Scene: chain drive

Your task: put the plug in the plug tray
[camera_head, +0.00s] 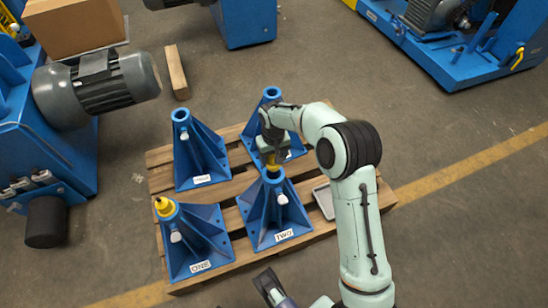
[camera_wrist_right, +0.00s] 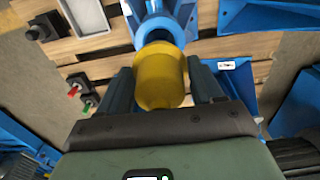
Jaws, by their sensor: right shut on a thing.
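My right gripper (camera_head: 272,157) is shut on a yellow plug (camera_head: 273,168), right at the top of the blue stand labelled TWO (camera_head: 271,212). In the right wrist view the plug (camera_wrist_right: 160,78) sits between the two dark fingers, its far end at the mouth of a blue post (camera_wrist_right: 160,30). I cannot tell whether it is still partly in the bore. The shallow grey plug tray (camera_head: 324,203) lies on the pallet right of stand TWO, partly covered by my arm; it looks empty where it shows. A dark part at the bottom edge seems to be my left gripper (camera_head: 270,287); its jaws are unclear.
Stand ONE (camera_head: 193,240) carries another yellow plug (camera_head: 165,207). Two more blue stands (camera_head: 196,152) stand behind on the wooden pallet (camera_head: 160,180). Small black fittings with red and green tips (camera_wrist_right: 80,88) show near the tray. A motor (camera_head: 97,84) is at the left.

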